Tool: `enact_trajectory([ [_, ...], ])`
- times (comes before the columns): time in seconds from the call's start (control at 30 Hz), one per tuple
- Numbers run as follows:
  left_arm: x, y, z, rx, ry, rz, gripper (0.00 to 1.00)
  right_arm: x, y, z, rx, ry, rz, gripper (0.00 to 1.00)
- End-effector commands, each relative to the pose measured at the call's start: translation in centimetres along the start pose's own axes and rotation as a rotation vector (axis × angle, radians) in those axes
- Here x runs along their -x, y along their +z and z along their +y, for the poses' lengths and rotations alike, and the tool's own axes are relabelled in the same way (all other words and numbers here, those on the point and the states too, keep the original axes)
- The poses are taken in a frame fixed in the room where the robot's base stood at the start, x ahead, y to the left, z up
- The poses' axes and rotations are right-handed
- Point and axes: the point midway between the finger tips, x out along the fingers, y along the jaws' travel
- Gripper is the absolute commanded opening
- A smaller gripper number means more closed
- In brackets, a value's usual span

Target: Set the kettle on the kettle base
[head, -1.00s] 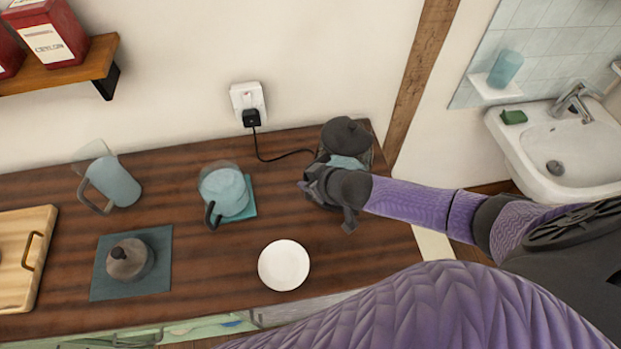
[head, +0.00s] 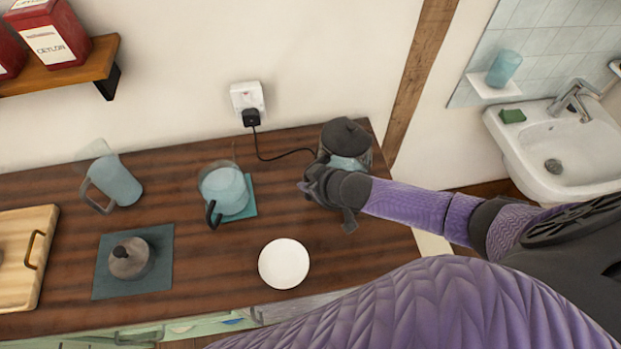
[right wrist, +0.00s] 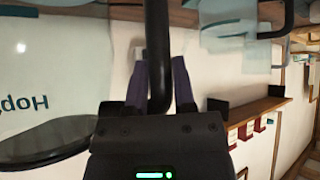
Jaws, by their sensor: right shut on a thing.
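The kettle (head: 346,136) has a glass body and a dark lid. It stands upright at the right back of the wooden counter. My right gripper (head: 320,183) is shut on its black handle (right wrist: 157,45), at the kettle's near side. In the right wrist view the handle runs between the fingers, with the clear kettle wall and its lettering (right wrist: 25,103) to the left. The kettle base is hidden; a black cord runs from the wall plug to behind the kettle. I cannot tell whether the kettle rests on the base. My left gripper is not in view.
A glass jug (head: 224,192) on a teal mat, another jug (head: 115,181), a white saucer (head: 284,263), a grey lidded pot (head: 130,259) on a dark mat and a wooden tray (head: 28,282) stand to the left. The socket (head: 247,97) is behind. A sink (head: 560,150) is at right.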

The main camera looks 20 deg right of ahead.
Motion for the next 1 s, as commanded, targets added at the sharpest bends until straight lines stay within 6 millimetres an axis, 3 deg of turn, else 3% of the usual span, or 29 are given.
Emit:
enact_trajectory([
  [0.93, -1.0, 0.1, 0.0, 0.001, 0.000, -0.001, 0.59, -0.9, 0.8, 0.0, 0.002, 0.001, 0.003, 0.00],
  [0.97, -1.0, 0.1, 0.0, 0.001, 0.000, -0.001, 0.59, -0.9, 0.8, 0.0, 0.002, 0.001, 0.003, 0.36],
  [1.0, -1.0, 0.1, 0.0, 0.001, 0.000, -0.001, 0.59, -0.8, 0.7, 0.0, 0.002, 0.001, 0.003, 0.45],
])
